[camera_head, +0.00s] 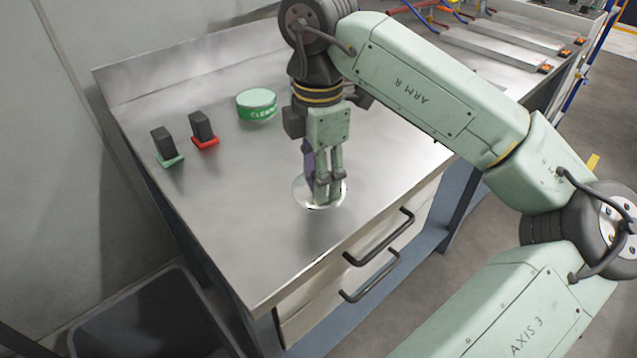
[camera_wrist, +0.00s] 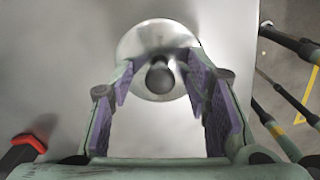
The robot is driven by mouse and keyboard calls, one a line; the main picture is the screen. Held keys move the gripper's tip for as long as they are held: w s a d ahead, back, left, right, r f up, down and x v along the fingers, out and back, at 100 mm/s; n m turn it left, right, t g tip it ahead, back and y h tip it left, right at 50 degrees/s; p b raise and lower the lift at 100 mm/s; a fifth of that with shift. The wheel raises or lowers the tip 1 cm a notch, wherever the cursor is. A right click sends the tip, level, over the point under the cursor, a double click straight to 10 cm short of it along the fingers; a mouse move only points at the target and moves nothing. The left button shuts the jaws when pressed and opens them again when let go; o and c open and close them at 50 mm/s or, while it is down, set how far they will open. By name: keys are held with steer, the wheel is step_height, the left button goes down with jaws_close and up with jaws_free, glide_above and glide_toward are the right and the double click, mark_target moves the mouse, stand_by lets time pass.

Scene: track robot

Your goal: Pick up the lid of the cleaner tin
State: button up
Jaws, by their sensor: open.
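The lid (camera_head: 337,194) is a round silvery disc lying flat on the metal worktop. In the wrist view the lid (camera_wrist: 133,45) shows a dark round knob (camera_wrist: 160,76) at its centre. My gripper (camera_head: 324,192) points down over the lid and hides much of it in the head view. In the wrist view my gripper (camera_wrist: 160,92) is open, with purple pads on either side of the knob and a gap on both sides. The cleaner tin (camera_head: 257,105), green with a pale top, stands apart on the worktop, behind and left of my gripper.
A black block on a red base (camera_head: 203,130) and one on a green base (camera_head: 167,147) stand at the left of the worktop (camera_head: 245,215). Drawer handles (camera_head: 380,238) stick out at the front edge. A dark bin (camera_head: 150,315) is at the lower left.

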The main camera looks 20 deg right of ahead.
steer(key=shift+c, duration=0.3)
jaws_close()
steer(key=shift+r, duration=0.1)
